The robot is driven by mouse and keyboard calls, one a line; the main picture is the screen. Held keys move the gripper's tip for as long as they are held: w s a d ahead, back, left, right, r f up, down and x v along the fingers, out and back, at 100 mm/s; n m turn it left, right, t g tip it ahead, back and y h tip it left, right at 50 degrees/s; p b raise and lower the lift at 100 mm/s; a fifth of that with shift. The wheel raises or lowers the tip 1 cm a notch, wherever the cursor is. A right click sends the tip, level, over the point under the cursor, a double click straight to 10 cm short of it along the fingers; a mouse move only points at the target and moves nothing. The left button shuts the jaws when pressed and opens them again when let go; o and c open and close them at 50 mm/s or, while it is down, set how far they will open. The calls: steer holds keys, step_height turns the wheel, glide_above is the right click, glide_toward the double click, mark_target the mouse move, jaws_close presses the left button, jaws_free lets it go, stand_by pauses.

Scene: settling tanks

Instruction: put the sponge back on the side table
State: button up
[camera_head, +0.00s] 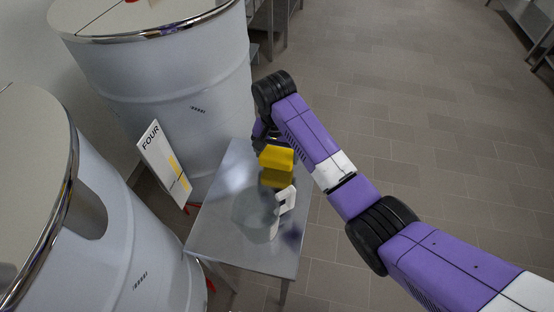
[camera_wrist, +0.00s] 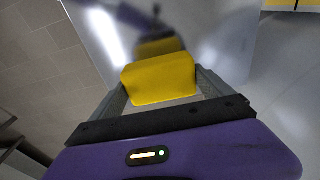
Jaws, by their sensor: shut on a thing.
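The yellow sponge (camera_head: 277,157) is in my gripper (camera_head: 267,136), over the metal side table (camera_head: 222,190). In the wrist view the sponge (camera_wrist: 160,80) sits between the two fingers of my gripper (camera_wrist: 162,86), which are shut on it. A darker yellow patch, apparently its reflection, shows in the shiny tabletop close by. I cannot tell whether the sponge touches the table or hangs just above it. My arm partly hides the gripper in the head view.
A grey see-through container (camera_head: 256,213) and a white item (camera_head: 287,199) stand on the table's near half. Large pale tanks (camera_head: 165,90) and a sign reading FOUR (camera_head: 163,163) are at the left. Tiled floor (camera_head: 420,130) is open at the right.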

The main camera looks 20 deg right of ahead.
mark_target(277, 160)
step_height(277, 160, down, 3)
steer(key=shift+f, duration=0.15)
steer(key=o, duration=1.2)
steer(key=r, duration=0.8)
steer(key=s+r+p, duration=0.1)
steer(key=r, duration=0.3)
steer(key=shift+a, duration=0.35)
